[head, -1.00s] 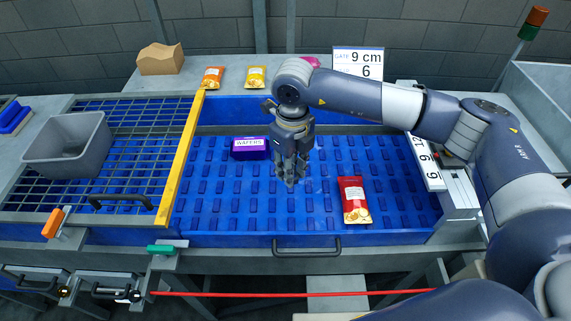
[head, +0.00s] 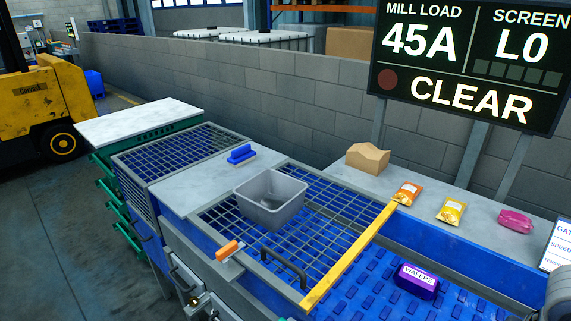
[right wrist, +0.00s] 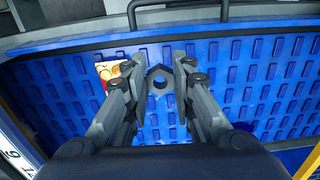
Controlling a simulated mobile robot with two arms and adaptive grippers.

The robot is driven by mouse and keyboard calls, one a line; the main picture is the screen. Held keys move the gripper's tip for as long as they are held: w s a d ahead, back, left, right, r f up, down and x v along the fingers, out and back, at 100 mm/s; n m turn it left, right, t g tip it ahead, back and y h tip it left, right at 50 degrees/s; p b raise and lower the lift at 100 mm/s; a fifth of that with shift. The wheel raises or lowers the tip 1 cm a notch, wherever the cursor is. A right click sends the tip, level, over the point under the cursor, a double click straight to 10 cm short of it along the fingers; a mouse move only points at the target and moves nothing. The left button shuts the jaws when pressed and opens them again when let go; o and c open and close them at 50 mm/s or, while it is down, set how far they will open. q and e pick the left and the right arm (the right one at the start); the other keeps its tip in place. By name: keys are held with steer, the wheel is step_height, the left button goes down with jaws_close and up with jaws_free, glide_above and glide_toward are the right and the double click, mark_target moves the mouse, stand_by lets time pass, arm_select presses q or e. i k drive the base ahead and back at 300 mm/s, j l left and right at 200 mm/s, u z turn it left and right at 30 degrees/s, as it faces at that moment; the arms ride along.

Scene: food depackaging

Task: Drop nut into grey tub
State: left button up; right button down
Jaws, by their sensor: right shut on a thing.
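The grey tub (head: 257,213) stands upright on the blue-and-grey grid in the head view, left of the yellow bar. A grey hex nut (right wrist: 151,78) with a round hole shows between the fingers of my right gripper (right wrist: 160,62) in the right wrist view. The gripper is shut on it, above the blue ribbed bed. In the head view only a sliver of my right arm shows at the right edge, so the gripper and nut are out of that view. My left gripper is in neither view.
A yellow bar (head: 348,256) edges the grid, and a black handle (head: 284,268) stands before the tub. A purple wafers pack (head: 416,280) lies on the blue bed. Snack packs and a cardboard box (head: 368,158) line the back ledge.

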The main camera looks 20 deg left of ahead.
mark_target(272, 224)
steer(key=j+u, duration=0.25)
steer(key=u, duration=0.2)
steer(key=j+u, duration=0.3)
steer(key=u, duration=0.15)
steer(key=k, duration=0.05)
